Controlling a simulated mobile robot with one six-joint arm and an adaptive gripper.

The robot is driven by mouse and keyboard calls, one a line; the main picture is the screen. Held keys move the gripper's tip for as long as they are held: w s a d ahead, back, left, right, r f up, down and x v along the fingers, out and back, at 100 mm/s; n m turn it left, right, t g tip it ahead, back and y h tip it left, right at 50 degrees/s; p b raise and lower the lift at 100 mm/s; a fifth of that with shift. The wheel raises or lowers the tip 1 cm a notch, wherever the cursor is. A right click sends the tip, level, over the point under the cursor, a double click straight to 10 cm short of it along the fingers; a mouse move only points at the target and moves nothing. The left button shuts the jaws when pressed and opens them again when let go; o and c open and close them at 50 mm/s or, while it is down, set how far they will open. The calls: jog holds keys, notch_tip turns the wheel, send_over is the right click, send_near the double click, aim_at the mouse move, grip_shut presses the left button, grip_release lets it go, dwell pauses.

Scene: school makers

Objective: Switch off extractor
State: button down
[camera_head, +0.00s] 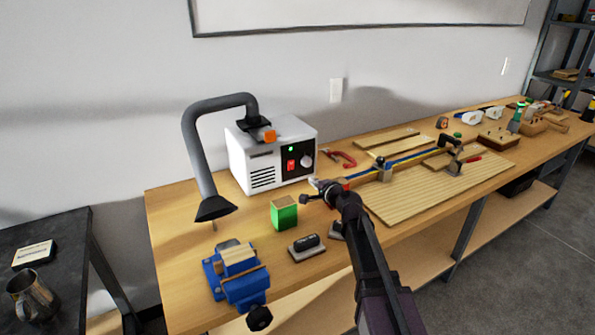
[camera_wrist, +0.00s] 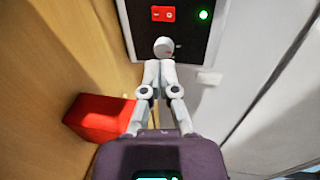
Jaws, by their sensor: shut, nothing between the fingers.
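The extractor is a white box (camera_head: 247,158) with a bent grey hose (camera_head: 195,150) at the left of the bench. Its black front panel (camera_wrist: 200,45) bears a red switch (camera_head: 291,166), a lit green lamp (camera_head: 290,149) and a pale round knob (camera_head: 306,160). In the wrist view the red switch (camera_wrist: 163,13) and green lamp (camera_wrist: 203,14) show at the top, with the knob (camera_wrist: 163,46) below the switch. My gripper (camera_wrist: 159,68) is shut and empty, its tips in line with the knob; I cannot tell if they touch it. My gripper (camera_head: 318,187) shows before the extractor's right front.
A green block (camera_head: 284,215), a blue vise (camera_head: 237,277) and a dark-handled block (camera_head: 307,246) stand on the bench (camera_head: 170,255) in front. A slatted board (camera_head: 400,201) and tools lie to the right.

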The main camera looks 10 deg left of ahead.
aim_at(291, 163)
jog(key=shift+w+d, duration=0.1)
jog(key=shift+d, duration=0.05)
jog(key=shift+w, duration=0.1)
jog(key=x, duration=0.4)
jog(key=b+x, duration=0.1)
jog(key=x, duration=0.7)
jog(key=shift+w+r, duration=0.15)
jog(key=shift+r, duration=0.2)
jog(key=shift+w+a, duration=0.55)
jog(key=shift+a, duration=0.05)
jog(key=shift+w+a+r, duration=0.2)
jog(key=shift+w, duration=0.15)
jog(key=shift+s, duration=0.1)
